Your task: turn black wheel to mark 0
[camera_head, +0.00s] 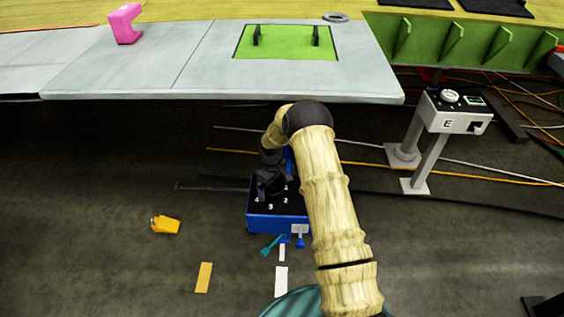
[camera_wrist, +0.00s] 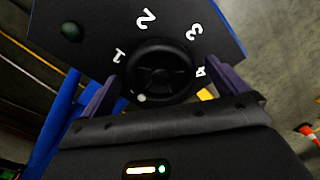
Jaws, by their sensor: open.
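The black wheel (camera_wrist: 163,70) is a round knob on the dark top of a blue box (camera_head: 277,224). White marks 1, 2, 3 and 4 ring it; I see no mark 0 in the wrist view. A pale dot (camera_wrist: 141,98) on the wheel's rim sits at its lower left, past the 1 and away from the 2 and 3. My gripper (camera_wrist: 164,82) is open, with one finger on each side of the wheel. I cannot tell whether the fingers touch it. In the head view my gripper (camera_head: 270,182) is over the box and hides the wheel.
A grey wing panel (camera_head: 180,60) with a green opening spans the back above the box. A pedestal marked E (camera_head: 455,115) stands at right, with cables across the floor. A yellow object (camera_head: 165,225) lies left of the box, and a teal tool (camera_head: 271,245) is at its front.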

